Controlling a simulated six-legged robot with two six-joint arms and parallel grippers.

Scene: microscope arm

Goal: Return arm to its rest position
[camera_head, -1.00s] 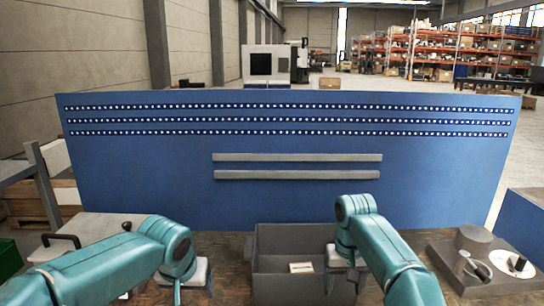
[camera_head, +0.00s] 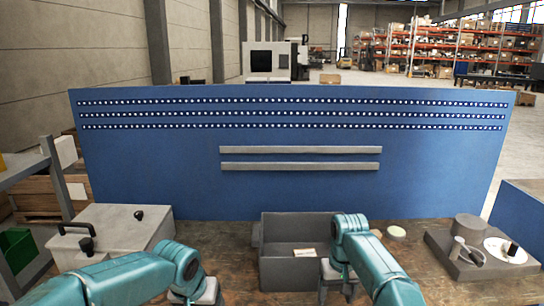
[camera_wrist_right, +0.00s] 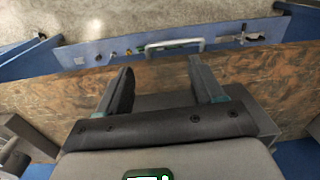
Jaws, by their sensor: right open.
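My right gripper (camera_wrist_right: 161,66) is open and empty in the wrist view, its two dark fingers apart above the wooden table (camera_wrist_right: 230,85) near its edge. In the head view the right arm bends down in front of a grey open bin (camera_head: 291,263), and its gripper is mostly hidden. My left arm bends down left of the bin; its pale wrist end (camera_head: 207,291) shows, but the fingers cannot be made out. A grey fixture (camera_head: 466,266) with a cylinder, a small lever and a white disc stands at the right. I cannot tell which part is the task's arm.
A grey box with a black handle (camera_head: 120,232) stands at the left. A small pale block (camera_head: 304,252) lies in the bin. A round white piece (camera_head: 396,231) lies right of it. A blue panel (camera_head: 300,190) closes the back.

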